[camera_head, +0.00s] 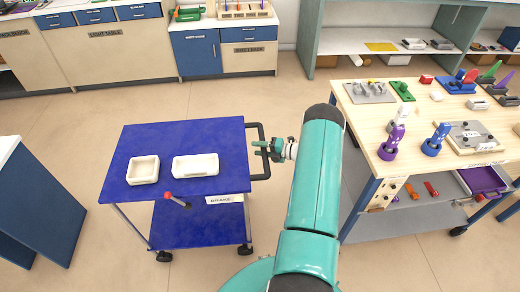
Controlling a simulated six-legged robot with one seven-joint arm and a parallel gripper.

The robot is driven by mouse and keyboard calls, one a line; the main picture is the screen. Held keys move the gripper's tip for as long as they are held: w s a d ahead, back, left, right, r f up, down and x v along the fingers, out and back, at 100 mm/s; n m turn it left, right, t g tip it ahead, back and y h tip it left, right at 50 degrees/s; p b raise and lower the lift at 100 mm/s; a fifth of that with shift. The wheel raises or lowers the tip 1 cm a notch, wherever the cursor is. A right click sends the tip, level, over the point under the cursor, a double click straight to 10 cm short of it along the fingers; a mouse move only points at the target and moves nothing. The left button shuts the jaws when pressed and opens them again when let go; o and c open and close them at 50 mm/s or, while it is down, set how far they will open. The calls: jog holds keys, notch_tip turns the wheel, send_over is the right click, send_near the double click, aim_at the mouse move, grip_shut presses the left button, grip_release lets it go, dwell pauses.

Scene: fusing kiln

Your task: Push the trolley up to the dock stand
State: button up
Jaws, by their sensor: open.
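The blue trolley (222,143) stands left of centre on the floor, with an upper and a lower shelf and small wheels. A black bar handle (266,176) sticks out from its right side. A lever with a red knob (168,195) is at its front edge, near a label reading BRAKE. My gripper (260,147) is open at the handle; I cannot tell whether the bar lies between its fingers. Two white trays, a square one (143,169) and a long one (195,166), rest on the trolley's top. I cannot identify the dock stand for sure.
A blue cabinet with a white top (40,205) stands at the left, with clear floor between it and the trolley. A wooden workbench (420,170) with tools is at the right. Cabinets (120,52) line the back wall.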

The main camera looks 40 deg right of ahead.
aim_at(160, 162)
jog(key=shift+c, duration=0.3)
grip_shut()
jog(key=shift+a, duration=0.15)
jog(key=w+a, duration=0.9)
jog(key=a, duration=0.5)
jog(key=w+a, duration=1)
jog(key=a, duration=0.4)
jog(key=w+a, duration=1)
jog(key=a, duration=0.4)
jog(key=shift+o, duration=0.3)
grip_release()
jog(key=v, duration=1.4)
jog(key=shift+a+r, duration=0.1)
